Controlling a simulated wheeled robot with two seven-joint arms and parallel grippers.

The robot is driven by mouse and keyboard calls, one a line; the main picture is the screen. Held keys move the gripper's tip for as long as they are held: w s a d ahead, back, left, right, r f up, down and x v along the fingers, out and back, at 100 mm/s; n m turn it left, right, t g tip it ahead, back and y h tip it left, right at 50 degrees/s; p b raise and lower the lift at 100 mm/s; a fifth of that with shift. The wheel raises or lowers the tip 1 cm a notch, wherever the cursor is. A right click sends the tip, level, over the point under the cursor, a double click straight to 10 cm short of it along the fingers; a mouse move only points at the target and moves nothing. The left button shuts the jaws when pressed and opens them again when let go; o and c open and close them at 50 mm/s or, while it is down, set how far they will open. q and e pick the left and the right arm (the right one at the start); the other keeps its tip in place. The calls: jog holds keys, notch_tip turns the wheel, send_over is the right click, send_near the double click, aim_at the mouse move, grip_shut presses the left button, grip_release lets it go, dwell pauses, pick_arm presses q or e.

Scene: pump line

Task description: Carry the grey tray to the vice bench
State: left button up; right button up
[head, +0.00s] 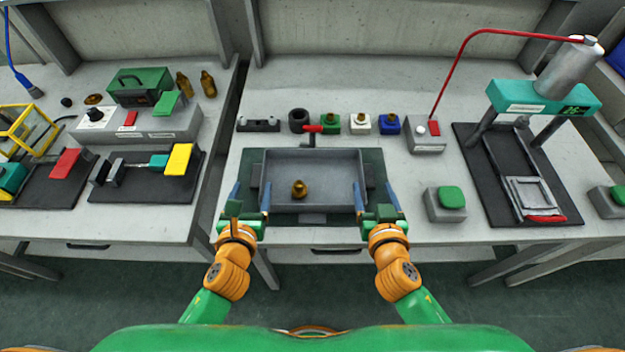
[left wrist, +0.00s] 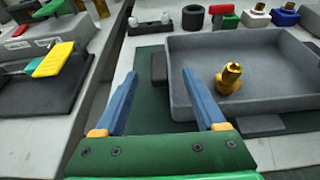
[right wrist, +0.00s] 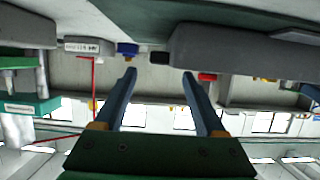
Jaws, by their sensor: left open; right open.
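The grey tray (head: 335,160) lies level on a dark green mat (head: 372,158) on the middle bench (head: 440,85). A brass fitting (head: 299,189) stands inside it, left of the middle. The tray has a dark handle block at each short end: the left one (left wrist: 158,68) and the right one (right wrist: 159,58). My left gripper (head: 251,193) is open at the tray's left end, its fingertips to either side of the left handle. My right gripper (head: 375,191) is open at the right end, with the right handle between its fingertips. I cannot tell whether the fingers touch the handles.
The left bench (head: 220,90), across a narrow gap, carries a vice-like fixture (head: 110,172) with a yellow block, a control box (head: 160,125) and a green toolbox (head: 135,85). Behind the tray stand a red-handled post (head: 312,130) and several small blocks. A teal press (head: 540,97) stands right.

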aim_at(256, 174)
pick_arm(q)
jog(key=x, duration=0.6)
jog(key=shift+w+f, duration=0.1)
jog(key=shift+w, duration=0.15)
pick_arm(e)
jog(key=x, duration=0.6)
jog(key=shift+w, duration=0.25)
pick_arm(q)
grip_shut()
pick_arm(e)
grip_shut()
